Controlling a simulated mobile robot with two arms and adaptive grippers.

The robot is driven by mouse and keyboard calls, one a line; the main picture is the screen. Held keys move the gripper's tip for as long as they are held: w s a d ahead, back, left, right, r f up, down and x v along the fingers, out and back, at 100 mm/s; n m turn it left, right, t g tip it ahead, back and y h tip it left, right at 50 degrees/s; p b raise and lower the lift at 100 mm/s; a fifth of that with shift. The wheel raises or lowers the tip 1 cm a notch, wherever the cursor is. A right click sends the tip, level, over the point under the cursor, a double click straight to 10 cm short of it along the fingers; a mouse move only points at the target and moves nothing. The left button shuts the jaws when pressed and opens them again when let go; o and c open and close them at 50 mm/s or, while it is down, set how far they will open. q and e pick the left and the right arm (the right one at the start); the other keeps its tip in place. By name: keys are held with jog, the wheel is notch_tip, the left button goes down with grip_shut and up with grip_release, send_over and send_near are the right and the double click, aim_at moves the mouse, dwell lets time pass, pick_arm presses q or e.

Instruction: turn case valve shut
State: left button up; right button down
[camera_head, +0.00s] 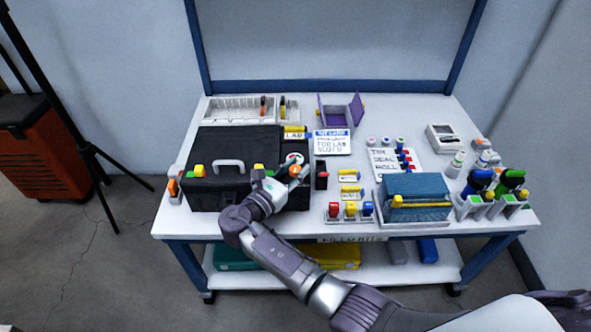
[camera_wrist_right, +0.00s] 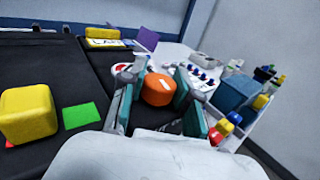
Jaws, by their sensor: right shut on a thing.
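The black case (camera_head: 228,150) lies closed on the left part of the table, with a grey handle on its front. The case valve, an orange round knob with a white mark (camera_wrist_right: 158,89), sits at the case's right side; it also shows in the head view (camera_head: 295,170). My right gripper (camera_head: 287,177) reaches over the case's front right corner. In the wrist view its teal-padded fingers (camera_wrist_right: 157,98) stand on both sides of the orange knob and are shut on it. My left gripper is in neither view.
Yellow latches (camera_wrist_right: 28,115) stand on the case, one beside a green patch (camera_wrist_right: 81,116). Right of the case are a sign card (camera_head: 333,147), small coloured plugs (camera_head: 350,209) and a blue box (camera_head: 415,187). A purple open box (camera_head: 340,112) is behind.

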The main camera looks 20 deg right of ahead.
aim_at(295, 168)
jog(key=c, duration=0.8)
grip_release()
notch_tip(295, 168, up, 10)
jog(key=shift+r, duration=0.1)
